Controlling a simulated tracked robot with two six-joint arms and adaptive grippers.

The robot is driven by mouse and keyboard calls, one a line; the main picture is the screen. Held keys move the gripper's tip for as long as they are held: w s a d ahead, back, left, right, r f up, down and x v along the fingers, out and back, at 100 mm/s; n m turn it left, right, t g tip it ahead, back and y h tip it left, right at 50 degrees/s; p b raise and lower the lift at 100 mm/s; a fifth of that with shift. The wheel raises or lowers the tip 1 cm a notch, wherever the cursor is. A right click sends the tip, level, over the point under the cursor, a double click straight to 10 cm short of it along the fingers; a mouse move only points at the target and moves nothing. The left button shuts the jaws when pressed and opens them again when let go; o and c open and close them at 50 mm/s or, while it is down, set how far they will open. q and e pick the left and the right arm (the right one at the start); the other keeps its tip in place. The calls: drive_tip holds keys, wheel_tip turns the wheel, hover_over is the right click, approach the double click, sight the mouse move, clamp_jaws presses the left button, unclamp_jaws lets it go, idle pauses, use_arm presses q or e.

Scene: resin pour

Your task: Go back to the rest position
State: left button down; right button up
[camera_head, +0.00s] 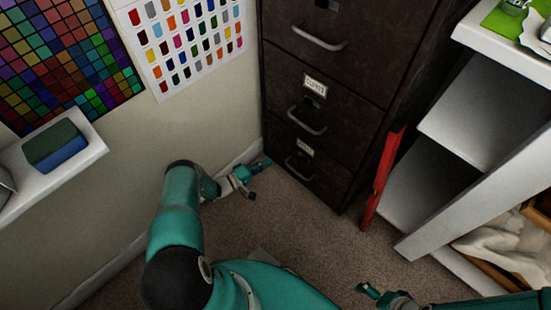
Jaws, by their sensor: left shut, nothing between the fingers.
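My left arm comes in from the bottom left and bends toward the corner by the cabinet. Its gripper (257,176) is low over the carpet in front of the dark cabinet, shut and empty. My right gripper (368,290) shows small at the bottom edge, right of the middle. Only its tip end and part of its arm are in view, and I cannot tell whether its fingers are open. I see nothing held in it.
A dark drawer cabinet (322,75) stands against the wall. A red upright piece (381,180) is beside it. White shelving (470,115) fills the right, with a wooden box (540,214) holding white cloth. A white wall shelf (85,152) is at left. Carpet (320,235) between is clear.

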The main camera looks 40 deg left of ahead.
use_arm(q)
drive_tip(key=shift+s+a, duration=0.1)
drive_tip(key=shift+s, duration=0.2)
drive_tip(key=s+d+f+m+g+h, duration=0.1)
drive_tip(key=s+d+m+g+h, duration=0.3)
drive_tip(key=d, duration=0.6)
drive_tip(key=d+n+g+h, duration=0.1)
drive_tip(key=d+g, duration=0.6)
drive_tip(key=d, duration=0.2)
drive_tip(key=s+d+r+m+g+y, duration=0.2)
drive_tip(key=s+d+m+g+y, duration=0.15)
drive_tip(key=s, duration=0.35)
drive_tip(key=s+d+r+m+g+y, duration=0.2)
drive_tip(key=s+d+r+m+g, duration=0.1)
drive_tip(key=s+g, duration=0.3)
drive_tip(key=s+d+r+m+t+p, duration=0.1)
drive_tip(key=d+r+t+p, duration=0.1)
drive_tip(key=r+p, duration=1.3)
drive_tip(key=s+d+r+m+t+y+p, duration=0.1)
drive_tip(key=r+t+p, duration=0.1)
drive_tip(key=r+p, duration=1.4)
wheel_tip(320, 180, up, 7)
drive_tip(key=shift+d+r+m, duration=0.15)
drive_tip(key=shift+d+m, duration=0.2)
drive_tip(key=shift+d, duration=0.05)
